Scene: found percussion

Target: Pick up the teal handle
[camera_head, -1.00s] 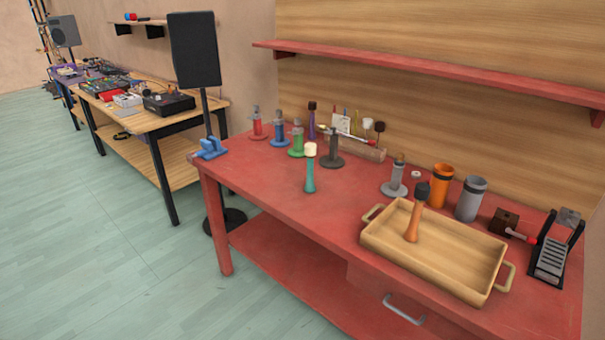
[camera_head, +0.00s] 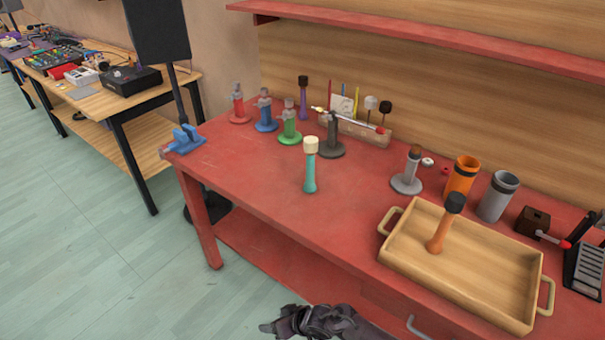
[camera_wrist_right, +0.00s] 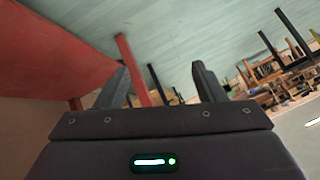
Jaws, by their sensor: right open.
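The teal handle (camera_head: 310,174) stands upright on the red table, with a cream head (camera_head: 311,146) on top. It is near the table's front edge, left of the wooden tray. My right gripper (camera_head: 272,328) shows at the bottom of the head view, in front of the table and well short of the handle. In the right wrist view its two fingers (camera_wrist_right: 162,88) are apart with nothing between them. The handle does not show in the wrist view. My left gripper is not in view.
The red table (camera_head: 250,185) has clear surface around the handle. Behind it stand green (camera_head: 289,125) and dark grey (camera_head: 331,137) stands. A wooden tray (camera_head: 393,219) holding an orange-handled mallet (camera_head: 437,238) is to the right. A blue clamp (camera_head: 186,139) sits at the left corner.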

